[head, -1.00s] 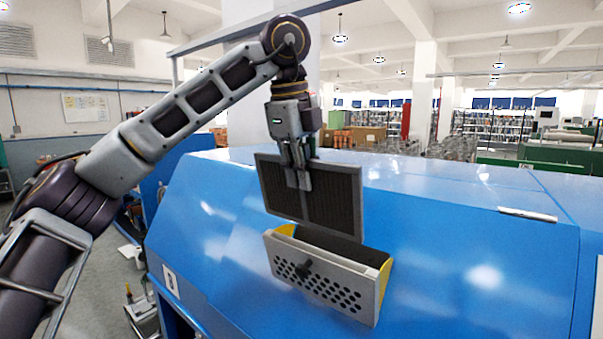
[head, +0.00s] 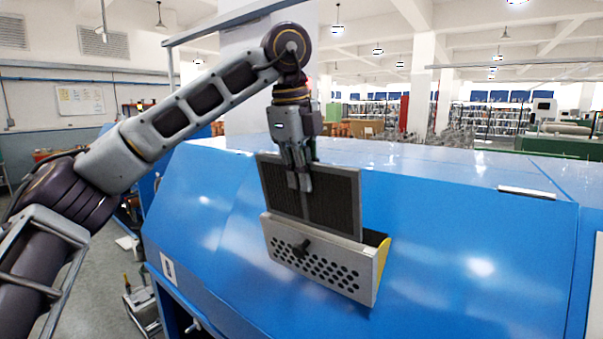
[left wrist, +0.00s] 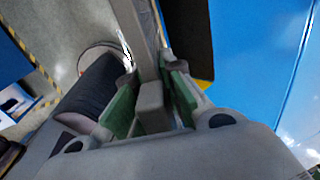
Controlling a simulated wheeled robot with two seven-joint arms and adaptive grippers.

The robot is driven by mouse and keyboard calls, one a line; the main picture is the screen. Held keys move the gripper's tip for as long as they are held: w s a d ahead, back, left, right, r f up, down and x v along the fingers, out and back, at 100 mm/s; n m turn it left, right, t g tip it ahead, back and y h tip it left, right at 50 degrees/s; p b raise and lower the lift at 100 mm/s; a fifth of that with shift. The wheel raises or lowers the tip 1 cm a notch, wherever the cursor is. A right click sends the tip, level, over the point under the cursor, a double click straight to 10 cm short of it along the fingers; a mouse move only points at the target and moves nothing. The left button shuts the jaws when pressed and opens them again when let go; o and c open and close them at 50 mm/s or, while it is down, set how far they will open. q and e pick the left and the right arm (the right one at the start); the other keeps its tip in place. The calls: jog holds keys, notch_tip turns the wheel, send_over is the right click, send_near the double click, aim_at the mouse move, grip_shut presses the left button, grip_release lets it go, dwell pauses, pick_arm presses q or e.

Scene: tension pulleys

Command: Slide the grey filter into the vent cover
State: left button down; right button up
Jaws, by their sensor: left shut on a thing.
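The grey filter (head: 335,203) is a dark rectangular panel with a thin grey frame, held upright. My left gripper (head: 300,182) is shut on its upper edge, from above. The vent cover (head: 318,273) is a grey perforated front with a black knob and yellow side plates, tilted out from the blue machine. The filter's lower edge is hidden behind the cover's front plate, so its lower part appears to be inside the opening. In the left wrist view the green-padded fingers (left wrist: 150,100) close on the filter's edge. My right gripper is not in view.
The blue machine's sloping face (head: 470,250) surrounds the vent cover. A light handle (head: 527,192) lies along the machine's upper right. The face to the right of the cover is clear.

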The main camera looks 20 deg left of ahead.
aim_at(306, 210)
pick_arm(q)
jog(key=shift+f, duration=0.3)
dwell(0.7)
jog(key=shift+d+b, duration=0.1)
jog(key=shift+b, duration=0.2)
dwell(0.5)
jog(key=shift+f, duration=0.1)
dwell(0.8)
jog(key=shift+b+x, duration=0.85)
jog(key=shift+x, duration=0.15)
jog(key=shift+w+f+b, duration=0.15)
jog(key=shift+f+b, duration=0.25)
jog(key=shift+f, duration=0.15)
dwell(0.4)
jog(key=shift+w+d+f+b, duration=0.1)
jog(key=shift+w+f+b, duration=0.05)
jog(key=shift+f+b, duration=0.25)
dwell(0.5)
jog(key=shift+b+x, duration=0.75)
jog(key=shift+x, duration=0.5)
jog(key=shift+f, duration=0.3)
dwell(0.9)
